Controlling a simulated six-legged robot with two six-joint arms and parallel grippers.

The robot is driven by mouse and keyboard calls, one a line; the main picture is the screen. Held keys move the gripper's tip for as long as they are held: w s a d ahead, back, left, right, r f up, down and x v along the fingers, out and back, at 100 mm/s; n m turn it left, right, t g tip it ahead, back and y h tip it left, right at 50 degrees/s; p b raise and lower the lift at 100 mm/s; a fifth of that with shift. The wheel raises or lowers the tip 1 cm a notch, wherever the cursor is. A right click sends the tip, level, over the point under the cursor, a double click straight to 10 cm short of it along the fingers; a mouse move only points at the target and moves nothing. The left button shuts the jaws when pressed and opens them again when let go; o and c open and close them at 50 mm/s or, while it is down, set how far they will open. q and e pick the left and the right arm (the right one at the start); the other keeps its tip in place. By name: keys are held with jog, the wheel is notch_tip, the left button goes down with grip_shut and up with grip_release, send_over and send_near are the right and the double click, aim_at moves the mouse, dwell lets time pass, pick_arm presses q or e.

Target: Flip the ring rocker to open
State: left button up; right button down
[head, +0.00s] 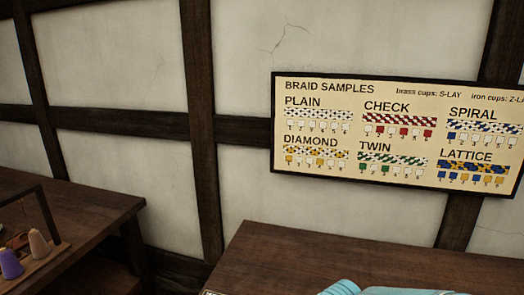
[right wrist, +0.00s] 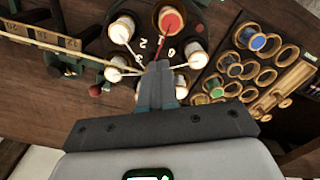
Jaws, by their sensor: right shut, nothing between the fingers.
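In the right wrist view my right gripper (right wrist: 160,68) is shut, with nothing between its fingers. Its tips are over the near edge of a dark round plate (right wrist: 147,48), which carries several bobbins with threads running to the middle. One bobbin (right wrist: 170,20) has red thread; the others look white. I cannot make out the ring rocker for certain. A small red knob (right wrist: 96,88) and dark green parts sit left of the plate. The gripper hides part of the plate's near side. My left gripper is in neither view.
A wooden rack (right wrist: 265,68) of round cups, some holding coloured spools, lies right of the plate. A marked wooden strip (right wrist: 45,38) lies at left. In the head view, a braid samples board (head: 395,135) hangs on the wall, and a side table (head: 85,215) holds coloured cones.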

jog(key=shift+r, duration=0.1)
notch_tip(320, 180, up, 8)
jog(key=p, duration=0.6)
dwell(0.4)
